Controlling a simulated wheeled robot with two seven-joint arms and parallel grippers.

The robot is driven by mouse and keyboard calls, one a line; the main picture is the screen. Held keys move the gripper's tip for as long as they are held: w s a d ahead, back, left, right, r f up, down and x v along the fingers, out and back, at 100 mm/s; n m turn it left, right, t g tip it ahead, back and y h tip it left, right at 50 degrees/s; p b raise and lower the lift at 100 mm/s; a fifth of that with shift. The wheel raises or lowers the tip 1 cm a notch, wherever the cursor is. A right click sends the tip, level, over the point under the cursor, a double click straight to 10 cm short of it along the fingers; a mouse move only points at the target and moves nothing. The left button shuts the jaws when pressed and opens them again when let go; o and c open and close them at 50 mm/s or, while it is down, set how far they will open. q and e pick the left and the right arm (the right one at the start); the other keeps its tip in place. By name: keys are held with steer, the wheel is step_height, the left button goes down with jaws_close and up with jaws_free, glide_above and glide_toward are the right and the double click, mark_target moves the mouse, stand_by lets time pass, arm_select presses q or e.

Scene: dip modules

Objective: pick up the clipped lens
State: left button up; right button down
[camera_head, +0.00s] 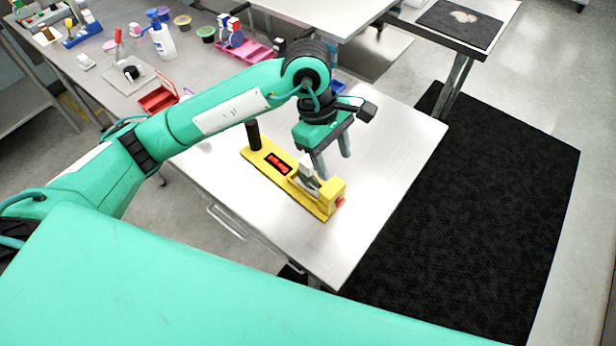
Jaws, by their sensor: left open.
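A yellow fixture (262,160) lies on the metal table, with a dark upright post at its left end and a red-lit display in its middle. At its right end a yellow block with a red knob stands beside a small grey-white piece (306,171), which seems to be the clipped lens; it is too small to tell for sure. My left gripper (332,160) points down with its fingers apart and empty, just above and right of that piece. One finger overlaps the piece's right side in the picture, so contact cannot be told. My right gripper is out of view.
The near table (390,155) is bare to the right of the fixture. A red tray (158,99), a pink tray (248,52) and a white bottle (163,42) stand farther back left. A black mat (470,220) lies on the floor at right.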

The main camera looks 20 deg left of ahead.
mark_target(309, 164)
arm_select(q)
steer(key=w+a+y, duration=0.1)
steer(key=a, duration=0.1)
steer(key=a+y, duration=0.1)
steer(key=w+a+t+y, duration=0.1)
steer(key=a, duration=0.1)
steer(key=shift+w+a+r, duration=0.35)
steer(key=shift+a+f, duration=0.1)
steer(key=shift+f, duration=0.05)
step_height(309, 164, down, 7)
steer(key=p, duration=0.2)
steer(key=shift+p, duration=0.4)
steer(key=shift+f, duration=0.55)
steer(key=shift+w+f+p, duration=0.15)
steer(key=shift+f+p, duration=0.25)
steer(key=shift+p, duration=0.35)
steer(key=f, duration=0.1)
steer(key=f+p, duration=0.2)
steer(key=shift+w, duration=0.25)
steer(key=shift+f, duration=0.75)
jaws_close()
steer(key=shift+r, duration=0.2)
